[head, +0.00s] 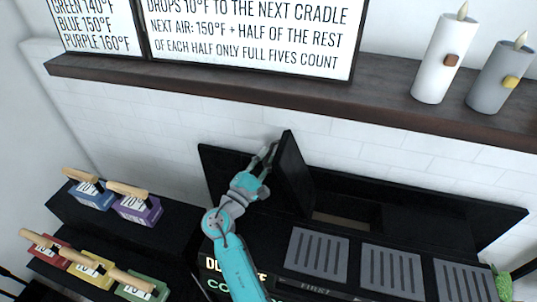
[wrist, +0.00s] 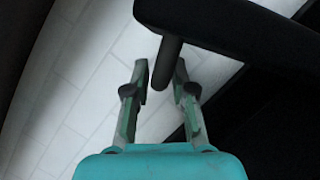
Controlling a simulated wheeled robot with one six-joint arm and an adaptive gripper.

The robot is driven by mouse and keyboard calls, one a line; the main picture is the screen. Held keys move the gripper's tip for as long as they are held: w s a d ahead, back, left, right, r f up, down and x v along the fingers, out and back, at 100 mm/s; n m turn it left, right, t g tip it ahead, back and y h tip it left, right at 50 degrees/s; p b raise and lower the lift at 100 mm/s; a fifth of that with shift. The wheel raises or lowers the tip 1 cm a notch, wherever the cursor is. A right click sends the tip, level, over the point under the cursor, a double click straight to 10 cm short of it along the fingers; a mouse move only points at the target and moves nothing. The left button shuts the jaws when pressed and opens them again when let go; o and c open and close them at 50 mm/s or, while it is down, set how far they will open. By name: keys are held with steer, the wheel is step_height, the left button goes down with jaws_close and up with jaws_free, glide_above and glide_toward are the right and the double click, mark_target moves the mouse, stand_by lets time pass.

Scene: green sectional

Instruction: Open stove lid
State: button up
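The stove lid (head: 293,172) is a black slab standing steeply raised, with a brownish opening (head: 338,222) showing to its right. My gripper (head: 266,153) is at the lid's left side, near its upper part. In the wrist view, my gripper (wrist: 160,85) has its two fingers apart. A dark round handle post (wrist: 166,62) extends from a black bar (wrist: 235,30) into the space between the fingertips, closer to the right finger. A gap shows on its left side. I cannot tell whether the right finger touches it.
A dark shelf (head: 300,97) with signs and two candles runs above. Slatted grey panels (head: 317,252) lie on the black stove top in front. Coloured blocks with wooden handles, such as a blue one (head: 92,195), stand on black steps at left.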

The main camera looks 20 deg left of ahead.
steer(key=v, duration=1)
steer(key=shift+s+f, duration=0.1)
